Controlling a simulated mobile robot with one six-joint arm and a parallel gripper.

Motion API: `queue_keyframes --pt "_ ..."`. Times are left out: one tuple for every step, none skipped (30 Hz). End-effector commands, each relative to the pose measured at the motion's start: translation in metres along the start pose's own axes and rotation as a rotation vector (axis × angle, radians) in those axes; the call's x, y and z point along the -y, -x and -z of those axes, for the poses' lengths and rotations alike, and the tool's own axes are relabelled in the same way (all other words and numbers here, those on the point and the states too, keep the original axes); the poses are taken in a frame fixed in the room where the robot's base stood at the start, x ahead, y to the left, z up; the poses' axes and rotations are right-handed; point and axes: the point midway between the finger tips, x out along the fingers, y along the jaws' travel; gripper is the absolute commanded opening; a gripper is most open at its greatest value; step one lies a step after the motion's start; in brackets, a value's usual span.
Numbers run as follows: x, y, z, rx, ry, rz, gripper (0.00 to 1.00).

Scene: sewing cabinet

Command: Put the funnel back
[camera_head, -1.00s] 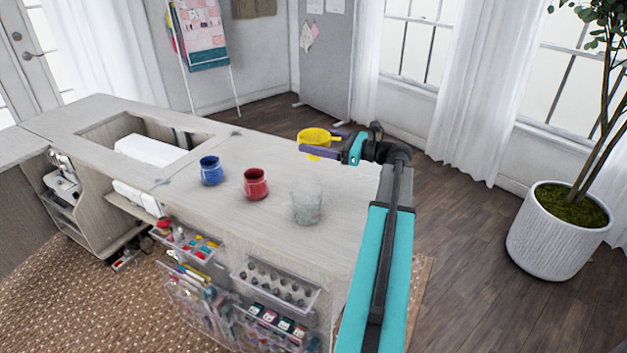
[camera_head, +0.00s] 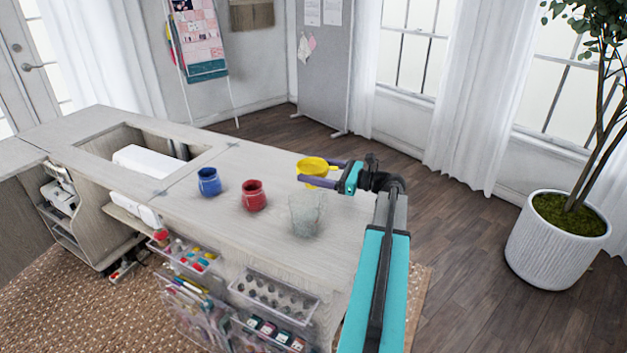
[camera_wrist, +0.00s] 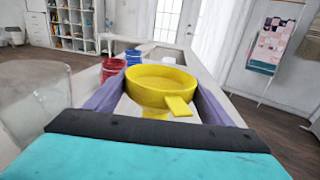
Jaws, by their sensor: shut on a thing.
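The yellow funnel (camera_head: 312,166) is held upright between the purple fingers of my gripper (camera_head: 322,174). In the wrist view the funnel (camera_wrist: 160,84) fills the space between the two fingers, its tab pointing toward the wrist. The gripper is over the right part of the cabinet top (camera_head: 180,208), behind the clear glass. The funnel's spout is mostly hidden by the gripper, and I cannot tell its exact height above the top.
A blue jar (camera_head: 209,182), a red jar (camera_head: 254,195) and a clear glass (camera_head: 306,214) stand in a row on the top. A recess holding a white machine (camera_head: 148,161) is at the left. Clear bins (camera_head: 274,297) hang on the front. A potted plant (camera_head: 556,240) stands right.

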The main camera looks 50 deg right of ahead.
Motion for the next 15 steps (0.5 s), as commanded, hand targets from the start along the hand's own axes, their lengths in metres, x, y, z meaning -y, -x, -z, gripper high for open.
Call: queue_keyframes --pt "0.000 0.000 0.004 0.000 -0.001 0.000 0.54" --pt "0.000 0.000 0.006 0.000 -0.001 0.000 0.54" --pt "0.000 0.000 0.010 0.000 -0.002 0.000 0.54" --pt "0.000 0.000 0.014 0.000 -0.002 0.000 0.54" --pt "0.000 0.000 0.017 0.000 -0.003 -0.001 0.54" --pt "0.000 0.000 0.021 0.000 -0.003 -0.001 0.54" --pt "0.000 -0.001 0.024 0.000 -0.002 -0.001 0.54" --pt "0.000 -0.001 0.027 0.000 -0.002 -0.001 0.54" --pt "0.000 -0.001 0.030 0.000 -0.002 -0.001 0.54" --pt "0.000 -0.001 0.032 0.000 -0.002 -0.001 0.54" --pt "0.000 -0.001 0.034 0.000 -0.002 -0.001 0.54" --pt "0.000 -0.001 0.035 0.000 -0.001 -0.001 0.54" --pt "-0.001 -0.001 0.035 0.000 -0.001 -0.001 0.54" --pt "-0.001 -0.001 0.035 0.000 -0.001 -0.001 0.54" --pt "-0.001 -0.001 0.035 0.000 -0.001 -0.001 0.54"
